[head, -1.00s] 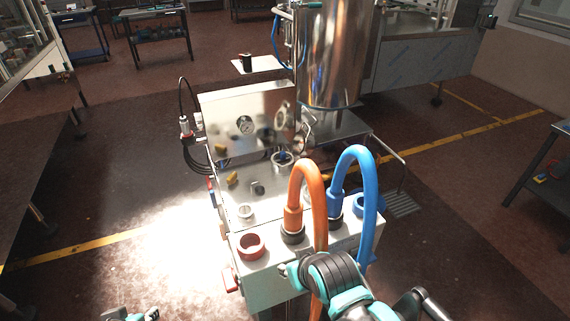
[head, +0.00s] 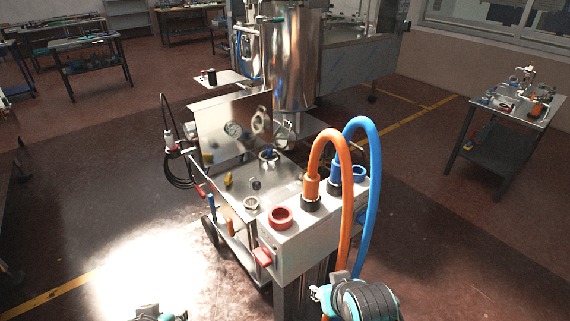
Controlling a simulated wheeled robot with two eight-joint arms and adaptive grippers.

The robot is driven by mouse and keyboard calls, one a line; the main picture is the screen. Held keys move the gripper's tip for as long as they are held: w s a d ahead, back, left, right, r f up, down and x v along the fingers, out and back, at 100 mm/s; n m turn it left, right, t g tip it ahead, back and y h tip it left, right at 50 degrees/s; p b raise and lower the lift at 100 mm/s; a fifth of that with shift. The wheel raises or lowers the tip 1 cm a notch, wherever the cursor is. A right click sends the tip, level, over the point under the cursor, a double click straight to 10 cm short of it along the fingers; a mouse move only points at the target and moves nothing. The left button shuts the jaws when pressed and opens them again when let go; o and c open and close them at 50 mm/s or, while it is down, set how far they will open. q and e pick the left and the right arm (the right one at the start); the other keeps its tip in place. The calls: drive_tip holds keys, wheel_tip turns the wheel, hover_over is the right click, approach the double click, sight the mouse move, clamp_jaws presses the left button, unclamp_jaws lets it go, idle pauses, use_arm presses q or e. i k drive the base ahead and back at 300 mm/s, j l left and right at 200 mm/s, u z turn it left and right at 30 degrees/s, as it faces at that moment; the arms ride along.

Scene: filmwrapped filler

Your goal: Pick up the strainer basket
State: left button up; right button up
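I cannot pick out the strainer basket for sure. A small round metal fitting (head: 251,203) sits on the steel cart top (head: 285,193), and another round metal part (head: 269,155) is behind it. Either is too small to identify. My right arm's gripper end (head: 358,300) is at the bottom, in front of the cart and beside the hoses; its fingers are not clear. Only a small part of my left gripper (head: 160,314) shows at the bottom edge, left of the cart and apart from it. I see nothing held in either.
Orange (head: 330,140) and blue (head: 366,135) hoses arch up from the cart's front block, beside a red ring port (head: 281,217). A tall steel cylinder (head: 291,60) stands behind. A bench (head: 512,107) with parts stands at right. Floor is clear left and right of the cart.

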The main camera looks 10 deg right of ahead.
sight(270, 154)
drive_tip(key=i+j+z, duration=0.15)
drive_tip(key=j+z, duration=0.35)
drive_tip(key=j, duration=0.25)
drive_tip(key=j+z, duration=0.5)
drive_tip(key=j, duration=0.3)
drive_tip(key=i+j+z, duration=0.4)
drive_tip(key=j+z, duration=0.15)
drive_tip(key=j, duration=0.2)
drive_tip(key=i+j+z, duration=0.1)
drive_tip(key=j+z, duration=0.15)
drive_tip(key=j, duration=0.15)
drive_tip(key=i+j+z, duration=0.1)
drive_tip(key=j+z, duration=0.15)
drive_tip(key=j, duration=0.2)
drive_tip(key=j+z, duration=0.3)
drive_tip(key=j, duration=0.2)
drive_tip(key=i+j+z, duration=0.25)
